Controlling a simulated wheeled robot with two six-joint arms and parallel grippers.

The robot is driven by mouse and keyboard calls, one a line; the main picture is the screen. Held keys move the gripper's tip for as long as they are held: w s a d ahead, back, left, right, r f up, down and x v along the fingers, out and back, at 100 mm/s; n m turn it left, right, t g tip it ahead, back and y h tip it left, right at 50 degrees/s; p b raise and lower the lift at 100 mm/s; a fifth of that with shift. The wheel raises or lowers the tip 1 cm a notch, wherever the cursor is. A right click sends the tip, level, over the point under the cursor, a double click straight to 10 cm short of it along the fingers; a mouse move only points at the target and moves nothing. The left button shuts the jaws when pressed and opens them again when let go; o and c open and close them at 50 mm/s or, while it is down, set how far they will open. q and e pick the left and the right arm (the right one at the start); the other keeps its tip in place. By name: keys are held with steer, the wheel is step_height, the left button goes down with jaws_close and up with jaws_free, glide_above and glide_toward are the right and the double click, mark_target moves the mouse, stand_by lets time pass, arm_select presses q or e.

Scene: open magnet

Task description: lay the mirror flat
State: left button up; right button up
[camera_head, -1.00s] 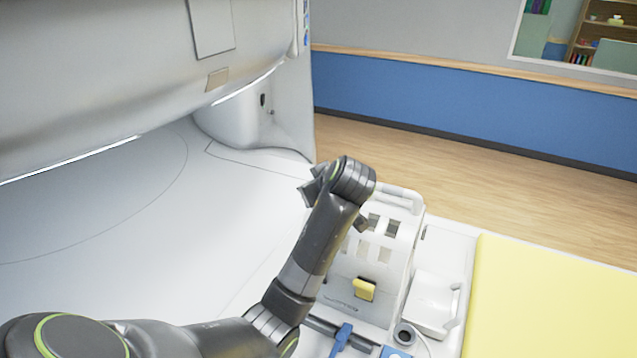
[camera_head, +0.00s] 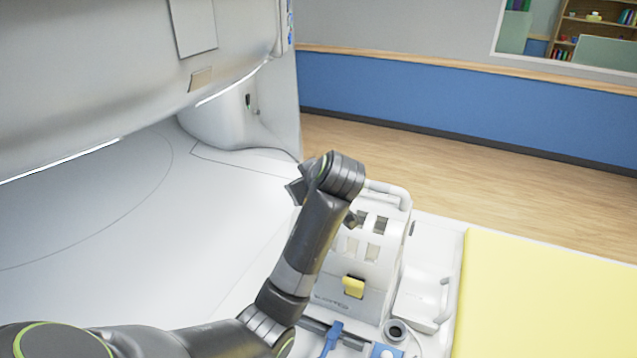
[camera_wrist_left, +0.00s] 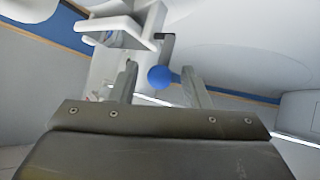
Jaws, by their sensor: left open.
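In the left wrist view, a white frame with a grey glossy face (camera_wrist_left: 118,38) is at the top left; it may be the mirror, tilted in this view. A blue ball (camera_wrist_left: 158,78) shows between the two fingers of my left gripper (camera_wrist_left: 158,66). The gripper is open, and I cannot tell whether a finger touches the ball. I cannot make out the mirror in the head view. My right gripper is out of view.
The coil has a yellow tab (camera_head: 353,287) in front. Blue clips (camera_head: 333,335) and a round socket (camera_head: 396,330) are near it. A yellow pad (camera_head: 540,290) lies to the right. The large scanner body (camera_head: 110,60) overhangs the left. The wooden floor (camera_head: 440,180) behind is clear.

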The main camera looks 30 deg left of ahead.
arm_select(q)
steer(key=v, duration=1.6)
steer(key=shift+p, duration=0.4)
steer(key=shift+f, duration=0.1)
